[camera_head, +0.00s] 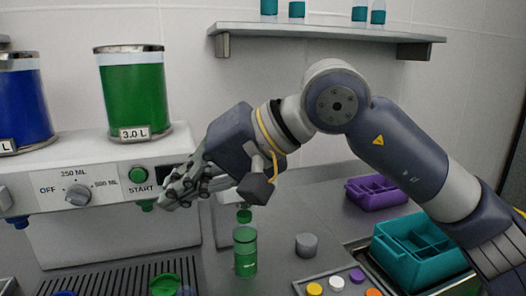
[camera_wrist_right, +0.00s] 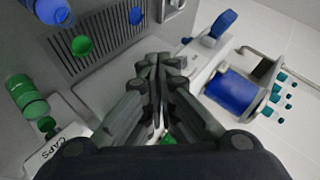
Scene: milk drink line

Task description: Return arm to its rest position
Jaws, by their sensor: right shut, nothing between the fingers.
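My right gripper (camera_head: 172,193) reaches in from the right in the head view, in front of the milk machine (camera_head: 110,195) and close to its green START button (camera_head: 138,175). Its fingers are together and empty. In the right wrist view the shut fingers (camera_wrist_right: 160,68) point over the machine. A green bottle (camera_head: 245,262) stands upright on the counter below and right of the gripper, apart from it. A green bottle (camera_wrist_right: 27,98) also shows at the left of the wrist view. My left gripper is not seen.
A green tank (camera_head: 134,95) and a blue tank (camera_head: 22,105) sit on the machine. A teal crate (camera_head: 420,250), a purple crate (camera_head: 376,192) and a tray with coloured caps (camera_head: 335,283) lie at right. A shelf (camera_head: 330,32) with small bottles hangs above my arm.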

